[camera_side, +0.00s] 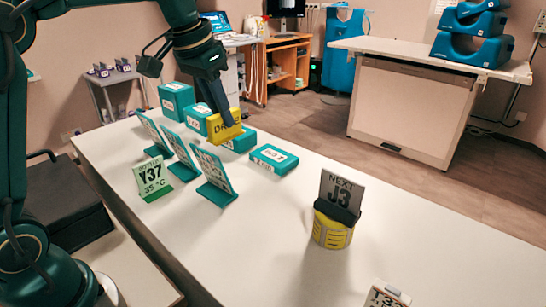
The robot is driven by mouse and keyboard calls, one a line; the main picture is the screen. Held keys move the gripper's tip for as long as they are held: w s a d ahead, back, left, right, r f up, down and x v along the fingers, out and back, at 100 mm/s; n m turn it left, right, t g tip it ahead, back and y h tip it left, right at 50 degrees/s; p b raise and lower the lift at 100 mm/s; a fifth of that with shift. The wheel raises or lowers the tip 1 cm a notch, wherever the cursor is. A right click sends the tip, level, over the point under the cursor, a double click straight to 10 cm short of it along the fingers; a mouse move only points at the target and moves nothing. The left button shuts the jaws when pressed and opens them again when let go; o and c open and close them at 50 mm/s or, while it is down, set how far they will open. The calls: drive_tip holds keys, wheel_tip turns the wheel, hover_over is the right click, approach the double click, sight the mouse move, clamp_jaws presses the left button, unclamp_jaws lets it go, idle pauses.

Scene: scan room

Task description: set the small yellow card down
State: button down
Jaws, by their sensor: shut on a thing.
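The small yellow card (225,129) has dark lettering, partly covered, that starts with "DR". My gripper (222,113) is shut on its upper edge and holds it tilted, in front of the teal boxes. From this one view I cannot tell how far the card is above the white table (260,230). The fingers hide part of the card's top.
Teal boxes (273,159) stand behind and right of the card. Upright teal-framed panels (214,178) and a green "Y37" sign (152,178) stand at left. A yellow holder (332,230) with a grey "NEXT J3" card (341,193) stands at right. The table's middle is clear.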

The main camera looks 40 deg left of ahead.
drive_tip(key=w+d+f, duration=0.1)
drive_tip(key=d+f, duration=0.1)
drive_tip(key=d, duration=0.1)
drive_tip(key=w+d+f, duration=0.1)
drive_tip(key=d+f, duration=0.1)
drive_tip(key=d, duration=0.1)
drive_tip(key=w+d+f, duration=0.1)
drive_tip(key=d+f, duration=0.1)
drive_tip(key=d, duration=0.1)
drive_tip(key=shift+w+d+f, duration=0.1)
drive_tip(key=shift+w+d, duration=0.05)
drive_tip(key=shift+d, duration=0.25)
drive_tip(key=shift+f, duration=2)
drive_tip(key=shift+f, duration=0.15)
drive_tip(key=c, duration=0.8)
unclamp_jaws()
drive_tip(key=v, duration=1.2)
drive_tip(key=s+a+f, duration=0.1)
drive_tip(key=s+f, duration=0.1)
drive_tip(key=s, duration=0.4)
drive_tip(key=s+a+f+t, duration=0.1)
drive_tip(key=s+f, duration=0.1)
drive_tip(key=s, duration=0.4)
drive_tip(key=s+a+f+t, duration=0.1)
drive_tip(key=s+f, duration=0.1)
drive_tip(key=s, duration=0.4)
drive_tip(key=shift+a+f, duration=0.15)
drive_tip(key=shift+a, duration=0.1)
